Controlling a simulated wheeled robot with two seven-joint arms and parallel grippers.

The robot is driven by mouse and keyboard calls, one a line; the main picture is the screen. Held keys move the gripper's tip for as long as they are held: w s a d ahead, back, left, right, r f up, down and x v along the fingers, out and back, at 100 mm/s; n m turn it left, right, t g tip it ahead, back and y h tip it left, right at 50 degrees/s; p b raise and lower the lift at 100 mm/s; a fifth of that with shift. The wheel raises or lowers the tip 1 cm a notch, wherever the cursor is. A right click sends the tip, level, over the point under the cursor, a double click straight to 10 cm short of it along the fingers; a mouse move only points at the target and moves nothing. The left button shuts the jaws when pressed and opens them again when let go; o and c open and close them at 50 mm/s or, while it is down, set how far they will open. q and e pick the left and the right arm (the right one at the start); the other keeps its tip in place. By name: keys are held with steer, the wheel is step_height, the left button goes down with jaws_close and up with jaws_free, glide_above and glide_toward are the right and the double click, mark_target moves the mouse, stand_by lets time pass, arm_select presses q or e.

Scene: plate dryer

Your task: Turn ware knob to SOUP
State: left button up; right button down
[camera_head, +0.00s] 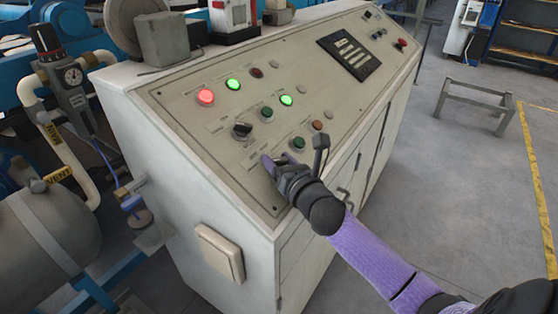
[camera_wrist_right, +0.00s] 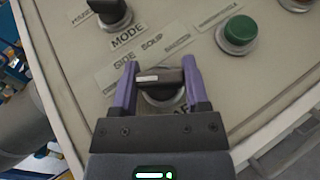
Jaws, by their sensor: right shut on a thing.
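The ware knob (camera_wrist_right: 170,79) is a black bar-shaped selector in the right wrist view, with a white mark on its left end. Its bar lies across between the two purple fingers of my right gripper (camera_wrist_right: 158,72), which is shut on it. The labels SIDE and SOUP (camera_wrist_right: 151,42) are printed just above the knob; SOUP is nearly straight above it. In the head view my right gripper (camera_head: 273,162) is at the lower left part of the sloped panel and hides the knob. My left gripper is not in view.
The MODE knob (camera_head: 242,130) sits just beyond the gripper, and a green button (camera_head: 298,143) is close to its right. More lit buttons, including a red one (camera_head: 206,97), are farther up the panel (camera_head: 190,120). Open floor lies right of the cabinet.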

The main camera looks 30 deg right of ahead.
steer(key=shift+r+m+g+h+p, duration=0.15)
steer(key=shift+m+g+h+p, duration=0.15)
steer(key=shift+m+h+p, duration=0.5)
steer(key=shift+r+m+g+h+p, duration=0.1)
steer(key=shift+m+g+h+p, duration=0.45)
steer(key=shift+m+h, duration=0.55)
steer(key=m+g+h+p, duration=0.3)
steer(key=m+g+h, duration=0.1)
steer(key=m, duration=0.1)
steer(key=shift+m+g+p, duration=0.35)
steer(key=shift+m+p, duration=0.1)
steer(key=shift+m, duration=0.15)
steer(key=shift+m+g+h+p, duration=0.3)
steer(key=shift+m+g+h, duration=0.2)
steer(key=m+g+p, duration=0.1)
steer(key=m+g, duration=0.1)
steer(key=shift+g+h, duration=0.3)
steer(key=shift+h, duration=0.1)
arm_select(q)
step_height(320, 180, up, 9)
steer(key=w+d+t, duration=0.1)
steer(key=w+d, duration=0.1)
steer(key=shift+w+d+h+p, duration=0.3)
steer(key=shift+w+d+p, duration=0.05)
steer(key=shift+p, duration=0.05)
arm_select(e)
steer(key=shift+f+m+g, duration=0.15)
steer(key=shift+m+g, duration=0.8)
steer(key=shift+f+m+g, duration=0.1)
steer(key=shift+m+g, duration=0.85)
